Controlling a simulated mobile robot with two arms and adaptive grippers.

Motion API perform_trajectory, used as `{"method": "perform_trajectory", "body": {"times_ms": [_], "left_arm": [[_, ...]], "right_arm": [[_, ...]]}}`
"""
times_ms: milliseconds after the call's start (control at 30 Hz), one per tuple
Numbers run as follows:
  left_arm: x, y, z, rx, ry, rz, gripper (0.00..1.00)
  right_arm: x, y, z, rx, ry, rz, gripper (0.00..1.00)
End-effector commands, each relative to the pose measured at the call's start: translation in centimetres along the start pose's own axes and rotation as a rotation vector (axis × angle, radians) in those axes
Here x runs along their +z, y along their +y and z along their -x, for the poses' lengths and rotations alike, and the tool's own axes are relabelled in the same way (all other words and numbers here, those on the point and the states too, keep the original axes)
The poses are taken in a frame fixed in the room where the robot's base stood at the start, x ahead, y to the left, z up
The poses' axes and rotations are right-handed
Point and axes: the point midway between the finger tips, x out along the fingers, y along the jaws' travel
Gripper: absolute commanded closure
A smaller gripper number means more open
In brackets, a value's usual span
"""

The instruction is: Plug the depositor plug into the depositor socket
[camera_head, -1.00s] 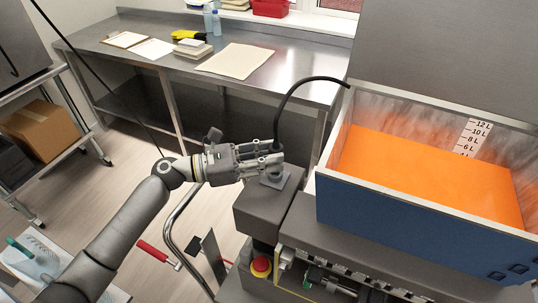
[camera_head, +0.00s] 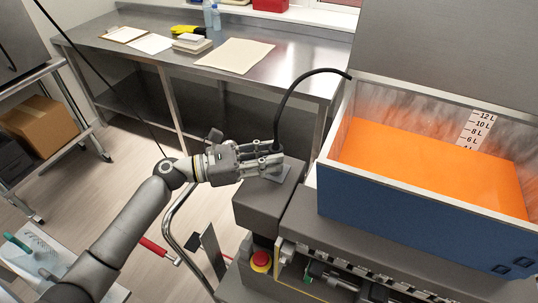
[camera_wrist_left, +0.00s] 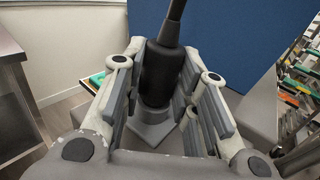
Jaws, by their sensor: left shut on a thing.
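The depositor plug is a black cylinder with a thick black cable (camera_head: 283,103) rising from it and arching right to the hopper's back corner. My left gripper (camera_head: 270,160) is shut on the plug. In the left wrist view the plug (camera_wrist_left: 160,75) stands upright between the fingers. The depositor socket is on a small grey square plate (camera_head: 285,178) on top of the grey box; the plate also shows in the left wrist view (camera_wrist_left: 153,135), directly below the plug. The fingers hide the plug's lower end in the head view, so I cannot tell whether it is seated. My right gripper is not in view.
The blue-fronted hopper (camera_head: 410,215) with orange filling stands close on the right. A red emergency button (camera_head: 261,260) is below the box. A steel bench (camera_head: 275,77) with papers and bottles runs behind.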

Motion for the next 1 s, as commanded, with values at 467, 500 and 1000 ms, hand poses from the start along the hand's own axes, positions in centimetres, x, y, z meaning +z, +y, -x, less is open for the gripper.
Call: {"method": "perform_trajectory", "body": {"times_ms": [467,500,1000], "left_arm": [[0.0,0.0,0.0,0.0,0.0,0.001,0.47],[0.0,0.0,0.0,0.0,0.0,0.001,0.47],[-0.1,0.0,6.8,0.003,0.004,0.002,0.47]], "right_arm": [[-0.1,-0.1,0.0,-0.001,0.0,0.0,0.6],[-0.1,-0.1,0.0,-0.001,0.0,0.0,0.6],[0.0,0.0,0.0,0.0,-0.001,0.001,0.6]]}}
